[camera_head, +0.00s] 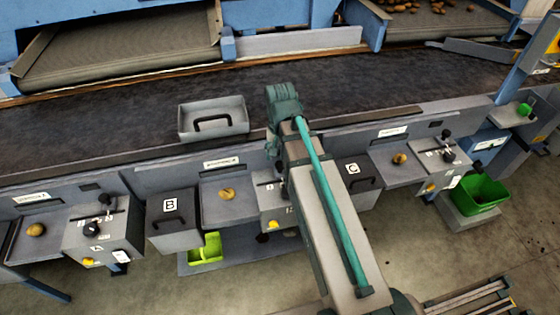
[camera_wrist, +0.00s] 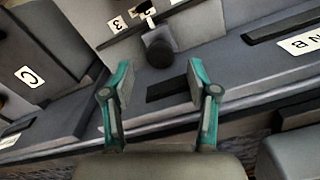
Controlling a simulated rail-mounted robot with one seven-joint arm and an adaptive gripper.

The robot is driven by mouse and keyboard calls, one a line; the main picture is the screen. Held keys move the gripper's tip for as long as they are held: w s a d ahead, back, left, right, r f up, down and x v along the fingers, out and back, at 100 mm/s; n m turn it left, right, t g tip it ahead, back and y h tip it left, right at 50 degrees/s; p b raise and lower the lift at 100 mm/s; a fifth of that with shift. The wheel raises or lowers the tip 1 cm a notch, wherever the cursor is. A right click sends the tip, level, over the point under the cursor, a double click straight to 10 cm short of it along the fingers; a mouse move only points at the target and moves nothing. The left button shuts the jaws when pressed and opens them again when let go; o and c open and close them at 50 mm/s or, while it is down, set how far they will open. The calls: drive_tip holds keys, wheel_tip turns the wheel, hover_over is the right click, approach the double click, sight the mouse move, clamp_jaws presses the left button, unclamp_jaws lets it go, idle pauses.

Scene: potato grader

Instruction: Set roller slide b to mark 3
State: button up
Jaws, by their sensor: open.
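The roller slide b unit (camera_head: 270,190) is a grey box at station B, partly hidden by my arm in the head view. In the wrist view, a round black knob (camera_wrist: 159,53) stands out from a grey face. A white label with the digit 3 (camera_wrist: 117,24) is up and left of the knob, beside a slot. My gripper (camera_wrist: 160,80) is open and empty, its two teal fingers apart on either side below the knob, with no clear contact. The slide's setting cannot be read. My fingertips are hidden in the head view.
A grey bin marked B (camera_head: 172,222) and a tray with a potato (camera_head: 228,194) are left of my arm; a bin marked C (camera_head: 352,182) is right. A grey tray with a black handle (camera_head: 213,119) sits on the dark belt (camera_head: 120,118). A green crate (camera_head: 484,193) stands far right.

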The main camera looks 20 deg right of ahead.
sight(280, 164)
drive_tip(key=shift+f, duration=2)
clamp_jaws()
